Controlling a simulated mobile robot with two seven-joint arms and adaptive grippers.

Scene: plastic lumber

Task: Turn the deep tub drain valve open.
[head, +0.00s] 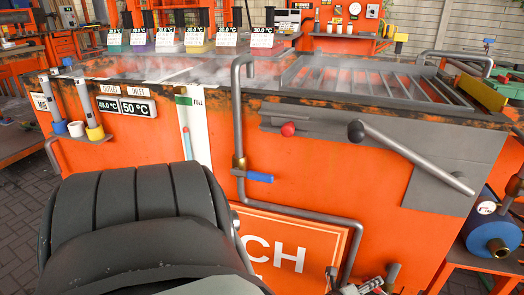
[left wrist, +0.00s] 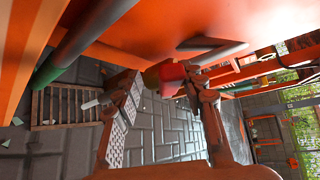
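The orange steaming tub (head: 330,165) fills the middle of the head view. In the left wrist view a red block-like part (left wrist: 165,75), perhaps a valve handle, shows under the orange tub side. My left gripper (left wrist: 163,86) has its two fingers spread, with the red part between or just beyond the tips. I cannot tell whether they touch it. In the head view my black arm covers the lower left, and only some metal parts show at the bottom edge, perhaps the gripper. No drain valve shows clearly there. My right gripper is out of view.
A bent grey pipe with a blue-handled valve (head: 258,177) runs down the tub's front. Paved floor (left wrist: 170,125) lies below.

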